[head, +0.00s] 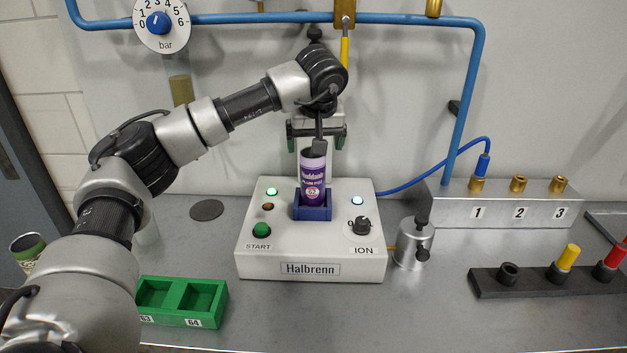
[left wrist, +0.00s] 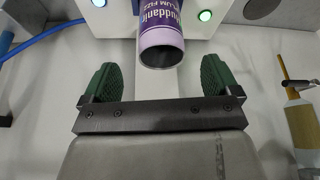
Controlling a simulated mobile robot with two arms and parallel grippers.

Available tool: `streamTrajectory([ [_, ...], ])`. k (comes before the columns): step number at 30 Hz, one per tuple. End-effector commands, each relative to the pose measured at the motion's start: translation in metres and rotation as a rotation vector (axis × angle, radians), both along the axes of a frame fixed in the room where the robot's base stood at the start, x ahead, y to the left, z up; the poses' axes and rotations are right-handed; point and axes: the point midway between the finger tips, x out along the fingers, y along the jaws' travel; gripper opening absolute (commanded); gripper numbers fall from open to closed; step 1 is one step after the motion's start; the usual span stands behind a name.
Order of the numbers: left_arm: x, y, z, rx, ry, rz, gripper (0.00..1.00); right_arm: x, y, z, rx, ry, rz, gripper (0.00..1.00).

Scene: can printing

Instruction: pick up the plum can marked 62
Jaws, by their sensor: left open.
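A purple can (head: 313,180) with a plum label stands upright in the blue holder (head: 312,211) of the white Halbrenn machine. The number 62 does not show on it. The can also shows in the left wrist view (left wrist: 160,35), with its dark round end towards the camera. My left gripper (head: 317,135) is open above the can, and its hand partly covers the can's top. In the left wrist view the green-padded fingers (left wrist: 159,80) are spread wide with nothing between them, and the can lies beyond them. My right gripper is in neither view.
A green tray (head: 207,322) with empty slots marked 63 and 64 lies front left. A green-labelled can (head: 27,246) stands at the left edge. A silver cylinder (head: 412,243), a numbered manifold (head: 545,207) and a black fitting rack (head: 525,282) stand right of the machine.

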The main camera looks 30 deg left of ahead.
Motion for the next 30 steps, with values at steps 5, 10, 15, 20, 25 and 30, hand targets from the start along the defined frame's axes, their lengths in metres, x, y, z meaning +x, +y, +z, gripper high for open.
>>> streamTrajectory([
  [5, 0.004, 0.003, -0.013, -0.001, 0.0, 0.0, 0.91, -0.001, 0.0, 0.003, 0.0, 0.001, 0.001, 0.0],
  [10, 0.008, 0.01, -0.032, -0.002, 0.004, 0.0, 0.91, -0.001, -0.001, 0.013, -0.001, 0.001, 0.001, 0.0],
  [15, 0.014, 0.016, -0.055, -0.002, 0.001, 0.001, 0.91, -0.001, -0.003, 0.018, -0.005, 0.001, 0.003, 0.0],
  [20, 0.016, 0.017, -0.061, -0.003, -0.002, -0.002, 0.91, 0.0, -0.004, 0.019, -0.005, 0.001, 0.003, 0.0],
  [25, 0.016, 0.017, -0.061, -0.003, -0.002, -0.002, 0.88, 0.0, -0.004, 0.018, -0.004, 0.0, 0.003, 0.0],
  [30, 0.016, 0.016, -0.061, -0.004, -0.003, -0.002, 0.62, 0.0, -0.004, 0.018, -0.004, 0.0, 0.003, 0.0],
])
